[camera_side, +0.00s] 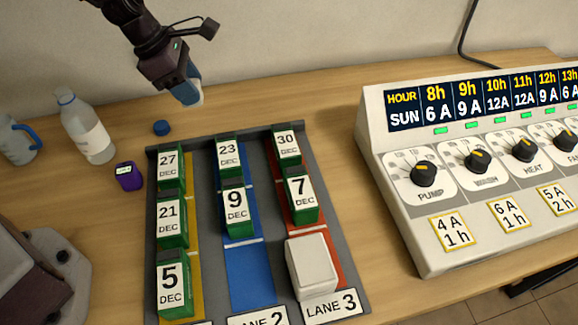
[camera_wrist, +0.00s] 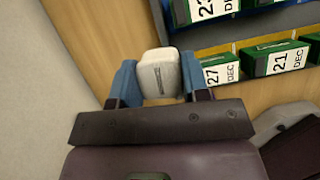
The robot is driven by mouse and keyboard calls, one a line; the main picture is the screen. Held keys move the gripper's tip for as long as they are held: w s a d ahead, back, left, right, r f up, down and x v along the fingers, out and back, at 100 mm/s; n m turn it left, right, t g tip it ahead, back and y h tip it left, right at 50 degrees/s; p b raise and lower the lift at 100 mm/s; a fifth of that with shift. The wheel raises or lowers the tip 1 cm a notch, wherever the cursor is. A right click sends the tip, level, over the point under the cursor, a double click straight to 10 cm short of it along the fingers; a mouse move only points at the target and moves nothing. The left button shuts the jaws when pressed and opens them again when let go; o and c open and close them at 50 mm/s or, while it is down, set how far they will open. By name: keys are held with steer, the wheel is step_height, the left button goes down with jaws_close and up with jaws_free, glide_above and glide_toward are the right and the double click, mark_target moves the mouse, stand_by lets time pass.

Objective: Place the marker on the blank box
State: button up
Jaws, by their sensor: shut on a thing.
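My gripper (camera_wrist: 160,80) is shut on a small white block with a dark grey mark on its face (camera_wrist: 158,75). I cannot tell for certain that it is the marker. In the side view my gripper (camera_side: 187,90) hangs above the wooden table, behind the lane tray, and the white block shows only slightly at its blue fingertips. The blank box (camera_side: 311,265), plain white with no date, stands at the near end of lane 3. My gripper is well apart from it.
The dark lane tray (camera_side: 153,245) holds several green boxes with date labels. Lane 2 (camera_side: 250,280) is bare at its near end. A purple item (camera_side: 128,175), blue cap (camera_side: 161,128), bottle (camera_side: 88,128) and mug (camera_side: 18,142) stand left. A control panel (camera_side: 400,205) stands right.

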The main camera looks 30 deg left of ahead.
steer(key=s+d+r+m, duration=0.2)
steer(key=d+r+m, duration=0.1)
steer(key=d, duration=0.7)
steer(key=s+d+r+m+g, duration=0.1)
steer(key=s+d+r+m, duration=0.15)
steer(key=s+d, duration=0.55)
steer(key=s+d+r+m+g, duration=0.2)
steer(key=s+d+m, duration=0.15)
steer(key=s, duration=0.85)
steer(key=n, duration=0.1)
glide_toward(321, 264)
steer(key=shift+s+d+f+h, duration=0.3)
steer(key=shift+d+f+h, duration=0.15)
steer(key=shift+f, duration=0.3)
steer(key=shift+w+d+f, duration=0.1)
steer(key=shift+d+f, duration=0.05)
steer(key=shift+f, duration=0.05)
steer(key=shift+w+d+f, duration=0.1)
steer(key=shift+d+f, duration=0.05)
steer(key=shift+f, duration=1.6)
